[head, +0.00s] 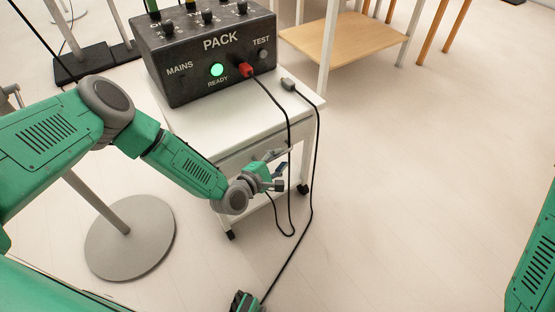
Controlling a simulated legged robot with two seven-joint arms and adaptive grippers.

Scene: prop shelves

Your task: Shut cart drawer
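The white cart (190,124) stands in the middle, with its drawer front (238,158) just under the top. My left forearm and gripper cover part of that front. How far the drawer stands out from the cart is hard to tell. My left gripper (282,170) is in front of the drawer area, near its right part. Its fingers are spread apart with nothing seen between them; whether it touches the drawer is unclear. My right arm shows only at the right edge, and its gripper is out of view.
A black PACK box (205,55) with a lit green lamp and a red plug (245,70) sits on the cart. Black cables (314,150) hang down the cart front near my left gripper. A round grey stand base (130,238) is at left. Floor at right is clear.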

